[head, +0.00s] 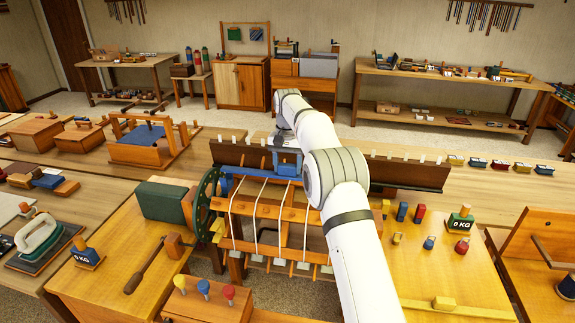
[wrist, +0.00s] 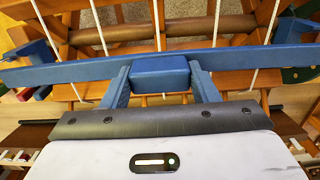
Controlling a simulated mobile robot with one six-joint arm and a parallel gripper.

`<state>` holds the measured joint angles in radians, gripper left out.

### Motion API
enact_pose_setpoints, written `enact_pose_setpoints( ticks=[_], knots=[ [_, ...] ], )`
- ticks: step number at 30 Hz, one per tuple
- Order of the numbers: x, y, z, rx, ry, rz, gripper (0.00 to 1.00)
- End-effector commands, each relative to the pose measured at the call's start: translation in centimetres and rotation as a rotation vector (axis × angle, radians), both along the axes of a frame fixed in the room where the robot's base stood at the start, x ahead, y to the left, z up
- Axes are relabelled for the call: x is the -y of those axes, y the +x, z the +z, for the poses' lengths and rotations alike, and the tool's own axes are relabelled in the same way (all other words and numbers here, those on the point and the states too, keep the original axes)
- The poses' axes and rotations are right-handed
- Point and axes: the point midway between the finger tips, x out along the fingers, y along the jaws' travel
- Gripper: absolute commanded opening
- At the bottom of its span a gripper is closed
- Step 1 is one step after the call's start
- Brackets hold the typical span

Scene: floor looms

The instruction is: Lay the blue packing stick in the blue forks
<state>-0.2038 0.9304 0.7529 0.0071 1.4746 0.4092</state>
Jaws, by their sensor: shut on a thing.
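The blue packing stick (wrist: 75,72) runs across the whole width of the wrist view, slightly tilted in the picture. My gripper (wrist: 160,85) is shut on the blue block at its middle. In the head view the stick (head: 250,171) shows above the loom's upper part, left of my gripper (head: 287,165); my arm hides its right part. A blue fork piece (wrist: 33,49) shows beside the stick near its left end in the wrist view, and another blue piece (wrist: 296,27) near the right end. I cannot tell whether the stick touches either.
The wooden loom (head: 270,212) with white cords stands under my gripper. A green box (head: 162,201) and dark wheel (head: 206,200) stand at its left. A dark rail (head: 410,171) with white tabs lies behind it. Small weights (head: 461,220) stand on the right table.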

Motion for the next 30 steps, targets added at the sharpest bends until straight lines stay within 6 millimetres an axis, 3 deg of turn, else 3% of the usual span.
enact_pose_setpoints(
  ticks=[17, 30],
  knots=[
    [0.1, 0.0, 0.0, 0.000, 0.000, -0.001, 0.30],
    [0.1, 0.0, -1.9, 0.000, 0.000, -0.001, 0.30]
  ],
)
